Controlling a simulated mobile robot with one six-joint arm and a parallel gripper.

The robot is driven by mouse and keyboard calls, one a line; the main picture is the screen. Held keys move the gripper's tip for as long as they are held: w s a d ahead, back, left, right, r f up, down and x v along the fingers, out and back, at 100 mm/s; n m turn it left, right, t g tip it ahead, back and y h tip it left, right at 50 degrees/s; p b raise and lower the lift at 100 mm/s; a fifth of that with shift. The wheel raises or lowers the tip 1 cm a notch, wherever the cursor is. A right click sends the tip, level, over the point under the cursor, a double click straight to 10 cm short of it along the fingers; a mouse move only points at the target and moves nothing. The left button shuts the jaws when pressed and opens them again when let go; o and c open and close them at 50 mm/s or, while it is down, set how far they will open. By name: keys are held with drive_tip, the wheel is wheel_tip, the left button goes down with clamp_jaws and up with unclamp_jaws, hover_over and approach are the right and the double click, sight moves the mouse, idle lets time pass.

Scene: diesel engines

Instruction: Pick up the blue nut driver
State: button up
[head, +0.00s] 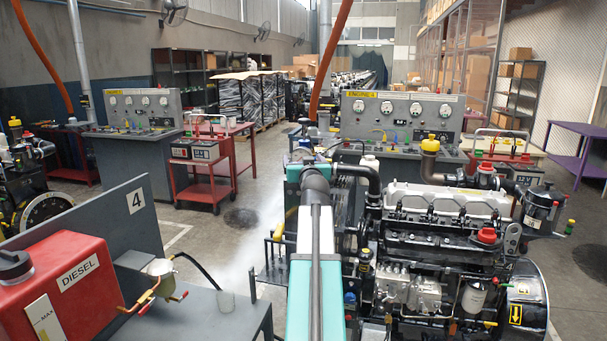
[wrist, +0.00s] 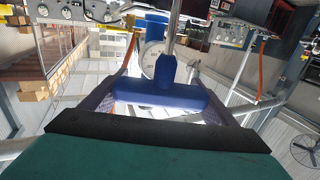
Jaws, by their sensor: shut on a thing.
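The blue nut driver (wrist: 158,98) is a T-shaped tool with a blue handle and a metal shaft. In the wrist view its crossbar lies across the space between the two fingers of my gripper (wrist: 163,75). The shaft runs from the crossbar to the top edge of that view, and its far end is out of sight. My gripper is shut on the handle. In the head view my arm reaches forward over the middle, and I cannot make out the gripper or the nut driver there.
A diesel engine (head: 440,235) stands right of my arm. A red diesel tank (head: 62,290) and a grey bench (head: 200,312) are at the left. Behind are control panels (head: 405,115) and a red trolley (head: 205,175). Open floor (head: 225,235) lies left of my arm.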

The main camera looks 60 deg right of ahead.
drive_tip(key=shift+r, duration=1.05)
drive_tip(key=shift+s, duration=0.1)
